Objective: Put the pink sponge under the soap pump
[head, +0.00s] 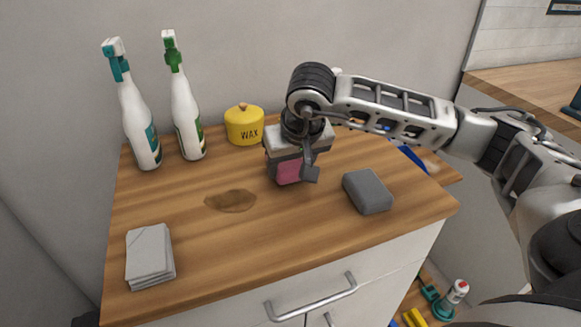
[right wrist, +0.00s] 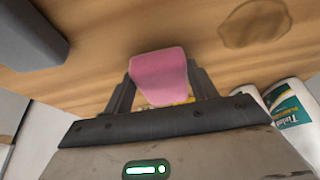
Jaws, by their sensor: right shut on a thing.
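The pink sponge (head: 289,172) is held in my right gripper (head: 291,166), above the wooden counter top behind the grey sponge. In the right wrist view the pink sponge (right wrist: 159,75) sits between the two dark fingers of the right gripper (right wrist: 160,82), which are shut on it. I cannot tell for certain whether it touches the wood. No soap pump shows clearly. A small pale tip (head: 336,71) peeks out above my right arm, and I cannot tell what it belongs to. My left gripper is not in view.
Two white spray bottles (head: 137,120) (head: 186,115) and a yellow wax pot (head: 244,126) stand at the back. A brown stain (head: 231,200) marks the wood. A grey sponge (head: 368,191) lies front right, stacked white cloths (head: 150,256) front left. A blue item (head: 407,157) is partly behind my arm.

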